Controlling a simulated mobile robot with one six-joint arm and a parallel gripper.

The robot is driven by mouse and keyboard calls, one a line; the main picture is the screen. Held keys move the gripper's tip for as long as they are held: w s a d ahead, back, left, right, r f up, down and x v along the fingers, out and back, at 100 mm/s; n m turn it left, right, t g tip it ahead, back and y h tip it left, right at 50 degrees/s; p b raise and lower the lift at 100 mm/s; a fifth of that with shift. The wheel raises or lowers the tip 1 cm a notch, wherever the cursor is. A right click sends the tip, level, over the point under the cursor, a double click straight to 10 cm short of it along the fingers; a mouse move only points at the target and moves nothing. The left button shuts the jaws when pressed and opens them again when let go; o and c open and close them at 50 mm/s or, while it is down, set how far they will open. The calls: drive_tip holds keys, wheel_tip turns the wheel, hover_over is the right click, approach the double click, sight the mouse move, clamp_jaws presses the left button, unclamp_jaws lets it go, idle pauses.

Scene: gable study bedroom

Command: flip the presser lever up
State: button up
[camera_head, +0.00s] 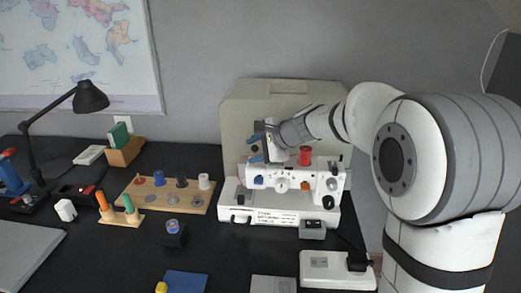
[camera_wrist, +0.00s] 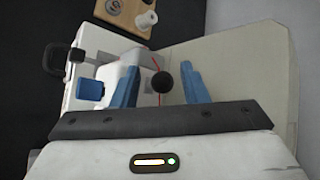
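The white sewing machine (camera_head: 300,172) stands on the desk, and part of it shows in the wrist view (camera_wrist: 97,42). A black ball knob (camera_wrist: 162,83), which looks like the end of the presser lever, shows in the wrist view between my blue fingers. My gripper (camera_head: 256,150) is at the machine's left end, behind its head, in the head view. In the wrist view my gripper (camera_wrist: 160,85) is open, with a gap on each side of the knob. The lever's shaft is mostly hidden, and I cannot tell its angle.
A beige case panel (camera_head: 240,108) stands close behind the machine. A red spool (camera_head: 305,156) sits on top of the machine. A wooden spool rack (camera_head: 160,197) is to the left. A white foot pedal (camera_head: 325,268) lies in front.

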drive_tip(key=shift+r, duration=0.1)
drive_tip(key=v, duration=0.7)
drive_tip(key=shift+s+d+p, duration=0.2)
drive_tip(key=shift+p, duration=0.15)
drive_tip(key=shift+r, duration=0.2)
drive_tip(key=s+d+n+g+h+p, duration=0.1)
drive_tip(key=s+d+n+h+p, duration=0.3)
drive_tip(key=s+d, duration=0.4)
drive_tip(key=s+d+n+g+h+p, duration=0.2)
drive_tip(key=s+d+n+h+p, duration=0.2)
drive_tip(key=s, duration=1.6)
drive_tip(key=d+n+p, duration=0.3)
drive_tip(key=n, duration=0.1)
drive_tip(key=shift+d+f+n+h, duration=0.25)
drive_tip(key=shift+d+n+h, duration=0.05)
drive_tip(key=shift+d+n, duration=0.1)
